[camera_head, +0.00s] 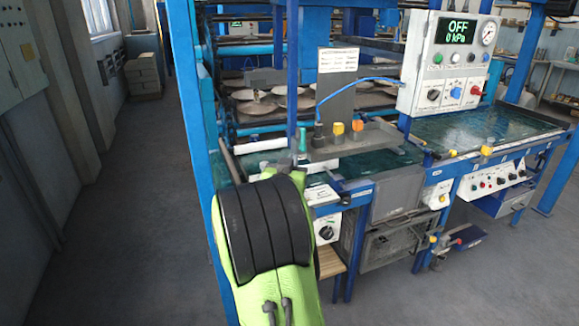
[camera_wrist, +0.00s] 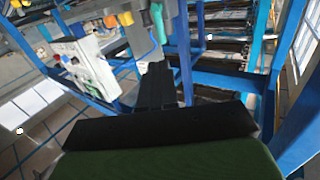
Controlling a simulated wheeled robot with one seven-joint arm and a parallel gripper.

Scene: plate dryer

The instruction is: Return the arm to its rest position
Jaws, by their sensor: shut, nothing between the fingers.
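My arm, lime green with a black ribbed cover, rises from the bottom centre of the head view in front of the plate dryer (camera_head: 206,150). Its far end is foreshortened, and I cannot make out my gripper clearly there. In the wrist view my gripper (camera_wrist: 157,72) points away from the camera, beyond a wide black bar and a green wrist part. Its dark fingers are together, with nothing seen between them. The blue frame of the dryer (camera_wrist: 212,82) and a white control panel (camera_wrist: 88,68) show behind it, tilted.
A control box (camera_head: 447,65) reading OFF and 0 kPa hangs at the upper right. Wet green work surfaces (camera_head: 480,128) and several pale plates (camera_head: 290,98) lie on the dryer. A blue post stands close beside my arm. Grey floor (camera_head: 130,220) is clear at the left.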

